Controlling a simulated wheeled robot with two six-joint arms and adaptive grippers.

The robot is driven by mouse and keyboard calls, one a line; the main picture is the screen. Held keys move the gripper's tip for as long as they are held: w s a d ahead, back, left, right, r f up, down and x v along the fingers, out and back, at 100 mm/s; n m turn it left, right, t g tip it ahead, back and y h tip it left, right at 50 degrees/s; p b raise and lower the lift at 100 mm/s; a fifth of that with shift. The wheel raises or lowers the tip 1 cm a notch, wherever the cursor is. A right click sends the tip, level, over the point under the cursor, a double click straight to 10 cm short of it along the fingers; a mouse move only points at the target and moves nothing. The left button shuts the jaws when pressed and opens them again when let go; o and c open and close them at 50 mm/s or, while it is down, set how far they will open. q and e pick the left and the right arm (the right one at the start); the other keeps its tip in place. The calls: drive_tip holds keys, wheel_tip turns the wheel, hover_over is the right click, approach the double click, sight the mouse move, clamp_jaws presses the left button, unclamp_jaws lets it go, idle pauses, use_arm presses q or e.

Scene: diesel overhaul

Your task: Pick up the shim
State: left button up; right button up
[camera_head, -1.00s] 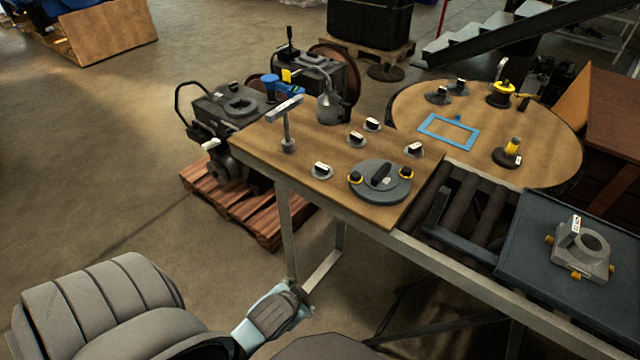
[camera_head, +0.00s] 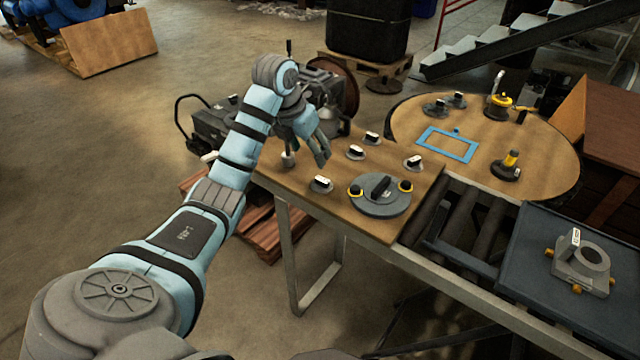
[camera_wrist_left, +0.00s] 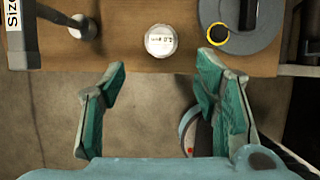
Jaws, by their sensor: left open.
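Several small round pieces with black-and-white tops, which look like shims, stand on the wooden bench top. The one nearest the front edge (camera_head: 321,184) also shows in the left wrist view as a pale labelled disc (camera_wrist_left: 160,40). Others stand further back (camera_head: 356,152) and to the right (camera_head: 413,163). My left gripper (camera_head: 322,158) is above the left part of the bench, open and empty. In the left wrist view its fingers (camera_wrist_left: 160,82) are spread wide, with the labelled disc beyond the gap between them, apart from both. My right gripper does not show.
A grey round plate with yellow-ringed knobs (camera_head: 380,197) sits right of the front disc. A round table (camera_head: 540,150) and a roller conveyor (camera_head: 465,228) lie to the right.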

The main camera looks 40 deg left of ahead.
sight(322, 179)
use_arm(q)
drive_tip(key=b+x, duration=0.1)
drive_tip(key=x, duration=1.1)
drive_tip(key=shift+s+f, duration=0.15)
drive_tip(key=shift+f, duration=0.05)
drive_tip(key=shift+w+f, duration=0.25)
drive_tip(key=shift+s+d, duration=0.1)
drive_tip(key=c, duration=1.2)
